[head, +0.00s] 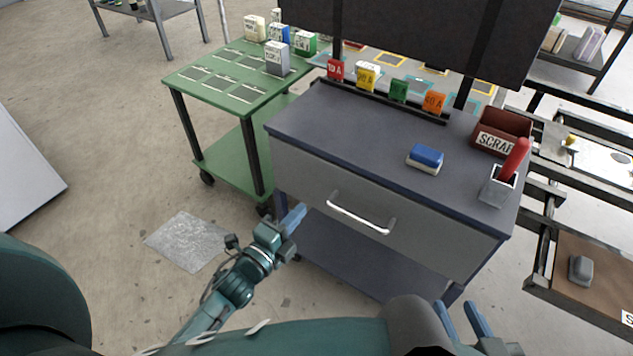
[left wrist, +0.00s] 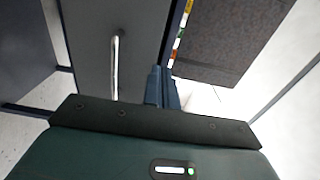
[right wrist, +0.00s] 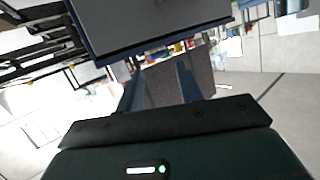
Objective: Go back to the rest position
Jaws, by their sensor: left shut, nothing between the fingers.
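My left gripper (head: 292,217) is in front of the grey-blue workbench (head: 330,125), left of its drawer handle (head: 357,217). Its blue fingers are together and empty; they also show in the left wrist view (left wrist: 162,86). My right gripper (head: 463,318) is low at the bottom of the head view, in front of the bench's right side. Its two blue fingers stand apart with nothing between them, as the right wrist view (right wrist: 158,90) also shows. The drawer (head: 390,215) looks closed.
On the bench are a blue-and-white block (head: 426,157), a red-handled tool in a holder (head: 497,186) and a SCRAP bin (head: 503,132). A green cart (head: 238,95) with several boxes stands left. A brown-topped surface (head: 590,290) is at right. Open floor (head: 110,130) lies left.

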